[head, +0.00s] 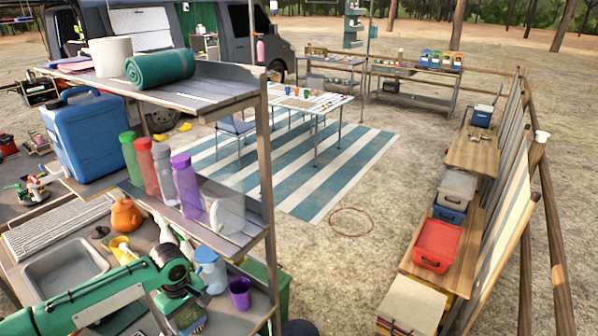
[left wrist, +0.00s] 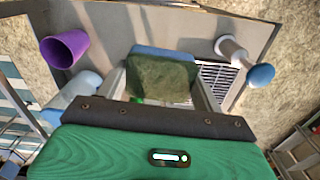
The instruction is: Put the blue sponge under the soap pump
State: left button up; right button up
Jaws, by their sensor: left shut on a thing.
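My left gripper (head: 188,314) is over the counter at the bottom of the head view. In the left wrist view its two fingers are shut on the blue sponge (left wrist: 162,73), which has a dark green top face and a blue edge. A white item with a blue rounded end (left wrist: 261,75) stands right of the sponge in that view, apart from it; I cannot tell whether it is the soap pump. A pale bottle with a blue top (head: 207,262) stands beyond my gripper; it also shows in the left wrist view (left wrist: 74,92). My right gripper is not in view.
A purple cup (head: 240,293) stands near the counter edge. A slotted grate (left wrist: 218,82) lies beside the sponge. The sink (head: 65,268), an orange pot (head: 126,214) and spray bottles are left and beyond. A shelf (head: 245,228) with bottles overhangs the counter.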

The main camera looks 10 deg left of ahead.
pick_arm(q)
jog(key=s+d+m+b, duration=0.3)
jog(key=d+m+b, duration=0.3)
jog(key=d, duration=0.2)
jog(key=s+d+m+b, duration=0.3)
jog(key=d+m+b, duration=0.3)
jog(key=d, duration=0.2)
jog(key=shift+f, duration=0.3)
